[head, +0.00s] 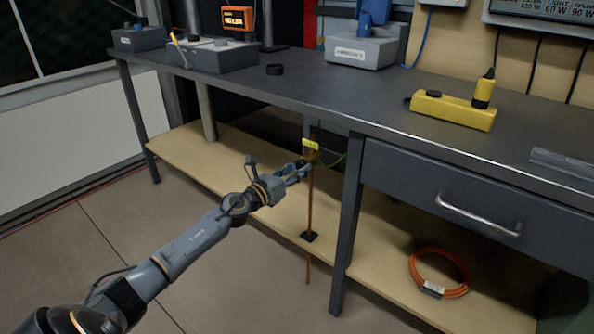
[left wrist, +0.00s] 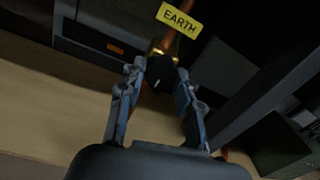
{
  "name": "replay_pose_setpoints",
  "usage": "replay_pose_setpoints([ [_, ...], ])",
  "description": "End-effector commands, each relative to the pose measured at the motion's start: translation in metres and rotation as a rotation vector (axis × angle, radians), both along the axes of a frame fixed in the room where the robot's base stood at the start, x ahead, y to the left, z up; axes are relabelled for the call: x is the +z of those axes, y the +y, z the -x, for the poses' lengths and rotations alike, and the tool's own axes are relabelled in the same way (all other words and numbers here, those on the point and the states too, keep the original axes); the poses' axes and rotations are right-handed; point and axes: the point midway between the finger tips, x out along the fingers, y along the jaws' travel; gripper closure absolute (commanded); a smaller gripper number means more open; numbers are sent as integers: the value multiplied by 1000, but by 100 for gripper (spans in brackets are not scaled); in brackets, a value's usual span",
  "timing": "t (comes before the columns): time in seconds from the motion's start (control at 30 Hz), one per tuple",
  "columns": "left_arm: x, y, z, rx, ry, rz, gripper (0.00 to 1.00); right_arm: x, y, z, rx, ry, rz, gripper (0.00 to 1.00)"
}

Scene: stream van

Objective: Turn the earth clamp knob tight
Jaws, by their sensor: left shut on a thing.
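The earth clamp knob (left wrist: 160,78) is a dark knob between the fingertips of my left gripper (left wrist: 160,70) in the left wrist view. A brass-coloured clamp part shows just behind it, below a yellow EARTH label (left wrist: 179,19). In the head view my left gripper (head: 304,167) reaches in under the bench to the copper rod (head: 310,205), at the yellow label (head: 311,145). Its fingers are shut on the knob, which they mostly hide in the head view. A green wire (head: 333,161) leaves the clamp to the right. My right gripper is not in view.
The bench top (head: 330,103) is above my left gripper, and a bench leg (head: 346,235) stands just right of the rod. The drawer (head: 470,205) is further right. An orange cable coil (head: 439,273) lies on the lower shelf (head: 385,270).

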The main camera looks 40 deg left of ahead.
Motion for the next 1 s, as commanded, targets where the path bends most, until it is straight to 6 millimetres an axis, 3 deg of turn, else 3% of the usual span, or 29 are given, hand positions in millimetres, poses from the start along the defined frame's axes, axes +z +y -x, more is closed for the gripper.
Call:
replay_pose_setpoints([
  [0.2,-2,-1,0,-2,4,-3,97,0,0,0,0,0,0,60],
  [0.23,-3,-1,0,-2,4,-3,62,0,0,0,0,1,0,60],
  [0.33,-2,-1,0,-2,3,-2,43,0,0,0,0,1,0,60],
  [0.73,-2,1,5,0,3,0,43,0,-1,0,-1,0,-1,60],
  [1.0,-3,4,41,-2,5,-1,43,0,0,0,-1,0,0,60],
])
